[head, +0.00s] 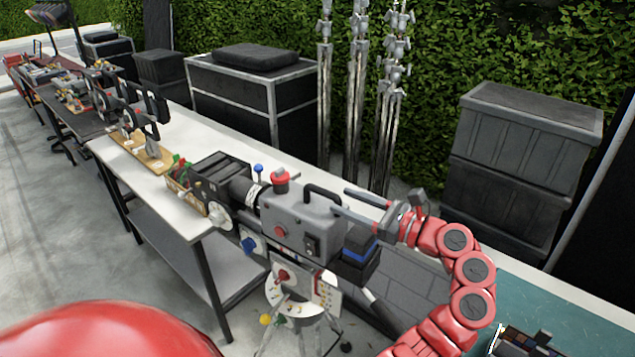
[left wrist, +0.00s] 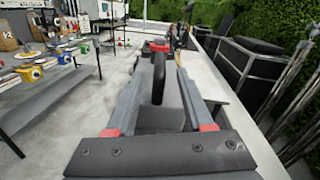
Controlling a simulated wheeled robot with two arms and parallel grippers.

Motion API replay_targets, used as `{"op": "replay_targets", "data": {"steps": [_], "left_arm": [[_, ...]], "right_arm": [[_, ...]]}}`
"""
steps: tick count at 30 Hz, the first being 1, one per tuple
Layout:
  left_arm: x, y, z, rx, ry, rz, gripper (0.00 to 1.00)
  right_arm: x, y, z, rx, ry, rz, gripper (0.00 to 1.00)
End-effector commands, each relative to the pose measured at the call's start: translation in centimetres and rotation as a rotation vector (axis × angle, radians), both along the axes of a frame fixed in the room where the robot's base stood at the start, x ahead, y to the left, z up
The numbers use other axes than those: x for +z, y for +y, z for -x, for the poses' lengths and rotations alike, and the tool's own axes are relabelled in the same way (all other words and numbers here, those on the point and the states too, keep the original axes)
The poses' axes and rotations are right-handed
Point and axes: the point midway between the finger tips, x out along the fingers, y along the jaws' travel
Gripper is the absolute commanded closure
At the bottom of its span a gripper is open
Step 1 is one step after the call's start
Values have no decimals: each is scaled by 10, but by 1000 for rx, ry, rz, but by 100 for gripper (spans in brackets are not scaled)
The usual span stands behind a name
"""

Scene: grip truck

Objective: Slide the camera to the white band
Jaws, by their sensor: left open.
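The camera (head: 300,225) is grey, with a black matte box (head: 220,175) at its left end, a black top handle (head: 322,194) and a blue-striped black block (head: 360,245) at its rear. It sits on a tripod head (head: 290,290). My left gripper (head: 340,200) is open at the rear of the top handle, level with it. In the left wrist view the handle (left wrist: 158,78) stands between the open fingers, with gaps to both sides. I cannot tell which pale part is the white band. My right gripper is not in view.
A long white table (head: 180,212) runs back left beside the camera, carrying a wooden board (head: 140,152) with black-handled gear. Metal stands (head: 357,100) and black cases (head: 520,160) line the hedge. A green surface (head: 560,325) lies at the lower right.

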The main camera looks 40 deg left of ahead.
Motion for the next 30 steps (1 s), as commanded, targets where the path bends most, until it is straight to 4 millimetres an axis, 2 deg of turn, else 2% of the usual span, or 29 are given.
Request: {"op": "replay_targets", "data": {"steps": [3, 10, 15, 23, 24, 26, 30], "left_arm": [[4, 30, 3, 7, -3, 1, 48], [2, 68, 2, 4, 1, 0, 48], [1, 80, 2, 2, -1, 1, 48], [0, 82, 2, 0, -1, 0, 48], [0, 82, 2, 0, -1, 0, 50], [0, 82, 2, 0, -1, 0, 61], [0, 82, 2, 1, -1, 0, 86]], "right_arm": [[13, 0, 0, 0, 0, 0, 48], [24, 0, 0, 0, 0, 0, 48], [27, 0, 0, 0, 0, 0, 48], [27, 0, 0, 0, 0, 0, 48], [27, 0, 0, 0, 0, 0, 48], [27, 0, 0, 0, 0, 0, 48], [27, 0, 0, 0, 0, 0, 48]]}}
